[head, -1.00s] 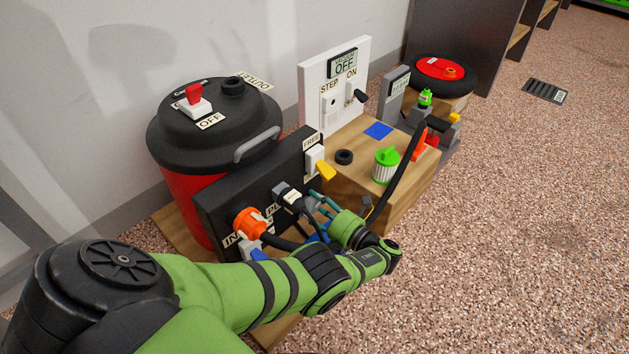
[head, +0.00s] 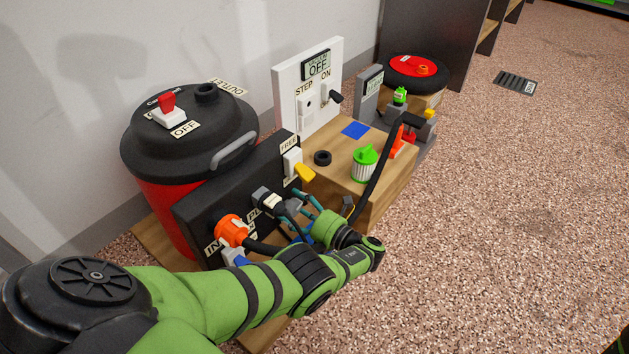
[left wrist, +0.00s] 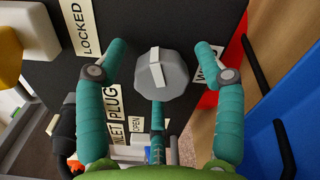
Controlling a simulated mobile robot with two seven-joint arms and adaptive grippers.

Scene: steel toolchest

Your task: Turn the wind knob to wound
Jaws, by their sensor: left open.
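The wind knob (left wrist: 160,75) is a grey, many-sided knob with a white pointer bar, on the black panel (left wrist: 140,25) in the left wrist view. Its bar is nearly upright in that picture, slightly tilted. A partly hidden label (left wrist: 207,70) is behind the right finger. My left gripper (left wrist: 161,48) is open, with teal fingers on both sides of the knob and a third below it. Gaps show between the side fingers and the knob.
A yellow-handled lever (head: 304,172) is above. A red and black vacuum canister (head: 160,215) stands behind the panel. The floor at right is clear.

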